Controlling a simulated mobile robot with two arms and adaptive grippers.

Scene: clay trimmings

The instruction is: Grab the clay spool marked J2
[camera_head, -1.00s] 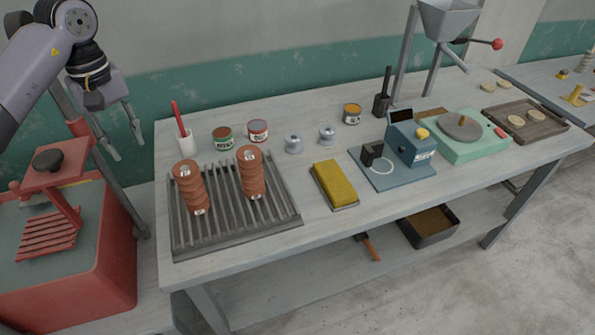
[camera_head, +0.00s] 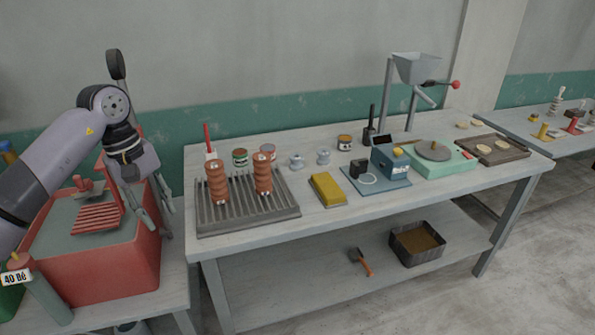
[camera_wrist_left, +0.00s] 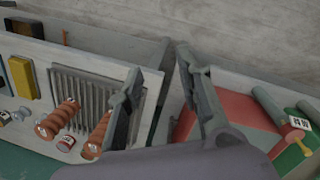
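Two terracotta ribbed spools stand upright on the slatted rack, a left spool (camera_head: 217,183) and a right spool (camera_head: 263,174). Both have small pale labels, too small to read, so I cannot tell which is J2. The wrist view also shows the left spool (camera_wrist_left: 98,134) and the right spool (camera_wrist_left: 62,116). My left gripper (camera_head: 160,226) hangs beside the table's left end, left of the rack and apart from both spools. Its two fingers are spread and empty, also in the wrist view (camera_wrist_left: 158,92).
The grey slatted rack (camera_head: 280,208) fills the table's left end. A red tub (camera_head: 95,265) is under my left arm. The table's front strip is clear.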

